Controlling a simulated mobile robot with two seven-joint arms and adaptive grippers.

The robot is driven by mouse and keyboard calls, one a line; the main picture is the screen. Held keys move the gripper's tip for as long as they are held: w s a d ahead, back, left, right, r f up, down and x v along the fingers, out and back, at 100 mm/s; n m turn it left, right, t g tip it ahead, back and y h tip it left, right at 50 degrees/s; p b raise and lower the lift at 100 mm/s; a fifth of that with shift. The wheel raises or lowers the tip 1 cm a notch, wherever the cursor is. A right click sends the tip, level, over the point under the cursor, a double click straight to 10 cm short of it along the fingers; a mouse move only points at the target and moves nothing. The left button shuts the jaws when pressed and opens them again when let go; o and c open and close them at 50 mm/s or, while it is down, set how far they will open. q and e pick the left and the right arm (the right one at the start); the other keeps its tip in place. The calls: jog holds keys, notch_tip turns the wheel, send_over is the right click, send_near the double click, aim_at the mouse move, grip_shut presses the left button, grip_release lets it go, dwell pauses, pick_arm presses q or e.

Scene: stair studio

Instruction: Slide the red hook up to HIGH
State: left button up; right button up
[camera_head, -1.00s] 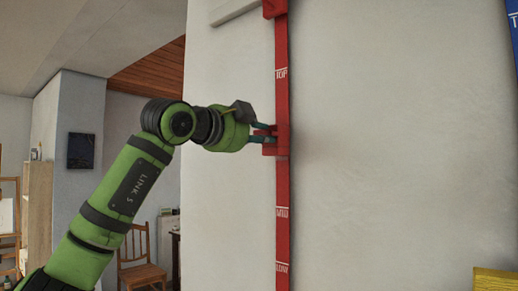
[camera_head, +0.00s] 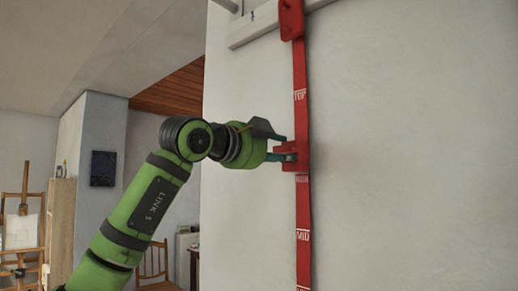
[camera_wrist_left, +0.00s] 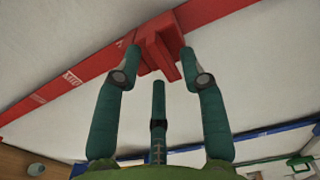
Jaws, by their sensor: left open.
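The red hook (camera_head: 291,153) sits on the red vertical strip (camera_head: 300,125) on the wall, between the TOP mark (camera_head: 300,95) and the MID mark (camera_head: 303,235). Another white mark (camera_head: 303,178), too small to read surely, shows just below the hook. My left gripper (camera_head: 287,147) is at the hook from the left, its teal fingers apart. In the left wrist view, the open fingers (camera_wrist_left: 162,68) are on either side of the hook (camera_wrist_left: 158,47), which appears free between them. Whether a finger touches it is unclear. My right gripper is out of view.
A red bracket (camera_head: 291,20) caps the strip beside a pale rail (camera_head: 255,28). The wall right of the strip is clear. At the left are an easel (camera_head: 22,225) and a wooden chair (camera_head: 153,262), well away. Blue strips (camera_wrist_left: 275,130) show in the left wrist view.

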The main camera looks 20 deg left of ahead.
pick_arm(q)
jog(key=v, duration=1.1)
jog(key=shift+s+r, duration=0.1)
jog(key=shift+s, duration=0.05)
